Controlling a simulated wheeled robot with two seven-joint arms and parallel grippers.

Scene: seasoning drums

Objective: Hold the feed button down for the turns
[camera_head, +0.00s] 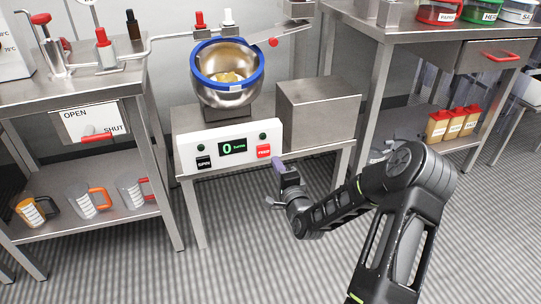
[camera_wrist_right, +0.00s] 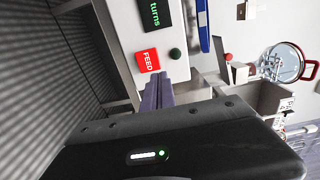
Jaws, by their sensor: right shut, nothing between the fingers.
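The red FEED button (camera_head: 263,151) sits at the right end of a white control panel (camera_head: 228,165). It also shows in the right wrist view (camera_wrist_right: 147,61). The green-on-black display (camera_head: 233,147) reads 0 turns. A black SPIN button (camera_head: 204,163) is at the panel's left. My right gripper (camera_head: 277,161) is shut and empty, its purple fingers just right of the FEED button. In the right wrist view the fingertips (camera_wrist_right: 153,78) lie close to the button's edge; I cannot tell whether they touch. My left gripper is out of view.
A steel drum with a blue rim (camera_head: 227,89) holds yellow pieces above the panel. A steel box (camera_head: 318,109) stands right of it. A shelf table (camera_head: 85,85) at left holds bottles and jugs. A right-hand table (camera_head: 440,36) carries lidded tubs. Floor in front is clear.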

